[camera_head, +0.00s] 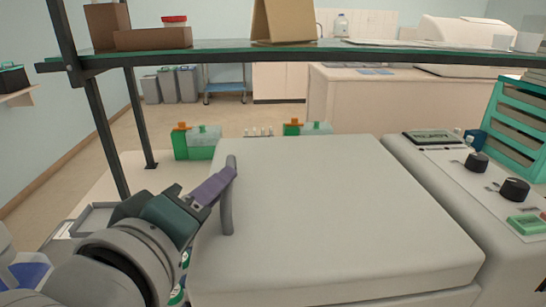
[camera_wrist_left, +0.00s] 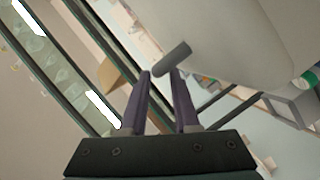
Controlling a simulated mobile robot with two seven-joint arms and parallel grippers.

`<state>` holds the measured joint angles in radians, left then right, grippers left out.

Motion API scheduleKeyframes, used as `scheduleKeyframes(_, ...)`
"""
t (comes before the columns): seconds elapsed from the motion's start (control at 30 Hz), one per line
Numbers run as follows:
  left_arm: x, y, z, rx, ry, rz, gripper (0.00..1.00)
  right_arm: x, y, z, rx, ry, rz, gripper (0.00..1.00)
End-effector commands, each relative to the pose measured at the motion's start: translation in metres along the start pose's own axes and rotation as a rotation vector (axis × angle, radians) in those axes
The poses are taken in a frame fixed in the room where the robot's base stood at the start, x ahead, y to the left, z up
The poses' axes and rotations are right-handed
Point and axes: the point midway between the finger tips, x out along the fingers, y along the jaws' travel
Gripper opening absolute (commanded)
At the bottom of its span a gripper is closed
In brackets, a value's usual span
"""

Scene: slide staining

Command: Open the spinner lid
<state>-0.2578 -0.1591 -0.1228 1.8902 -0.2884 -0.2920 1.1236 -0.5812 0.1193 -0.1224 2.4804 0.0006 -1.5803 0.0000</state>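The spinner lid (camera_head: 330,200) is a large pale grey panel lying flat on the spinner body, down along its front seam. A grey bar handle (camera_head: 227,212) stands on its left side. My left gripper (camera_head: 229,173) is at the upper part of this handle, its purple fingers reaching it from the left. In the left wrist view, the fingers (camera_wrist_left: 161,76) are apart, with the handle (camera_wrist_left: 176,56) at their tips. Whether both fingers press on it cannot be told. The lid's underside (camera_wrist_left: 225,35) or side fills the upper part there. My right gripper is not in view.
A dark-framed shelf (camera_head: 300,52) spans above the lid, carrying cardboard boxes. A control panel (camera_head: 470,165) with knobs and a green button adjoins the lid on the right. Green racks (camera_head: 194,150) stand behind it. A teal drawer unit (camera_head: 515,130) stands at far right.

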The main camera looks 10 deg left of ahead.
Motion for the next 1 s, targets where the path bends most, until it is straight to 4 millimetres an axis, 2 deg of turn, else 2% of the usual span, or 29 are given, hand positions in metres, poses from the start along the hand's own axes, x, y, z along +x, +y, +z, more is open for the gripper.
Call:
scheduleKeyframes(0.1, 0.020, 0.001, 0.000, 0.001, 0.000, 0.001, 0.30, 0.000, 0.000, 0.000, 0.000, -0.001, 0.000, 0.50)
scheduleKeyframes(0.3, 0.039, 0.000, 0.000, 0.000, 0.000, 0.000, 0.30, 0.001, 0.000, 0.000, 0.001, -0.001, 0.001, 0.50)
scheduleKeyframes(0.63, 0.043, -0.001, 0.000, 0.000, 0.000, -0.001, 0.30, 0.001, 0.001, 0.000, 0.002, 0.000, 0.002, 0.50)
scheduleKeyframes(0.9, 0.042, -0.001, 0.000, 0.000, 0.000, -0.001, 0.00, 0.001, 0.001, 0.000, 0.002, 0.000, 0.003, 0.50)
scheduleKeyframes(1.0, 0.042, 0.000, 0.000, 0.000, -0.001, -0.001, 0.00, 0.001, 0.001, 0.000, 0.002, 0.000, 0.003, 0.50)
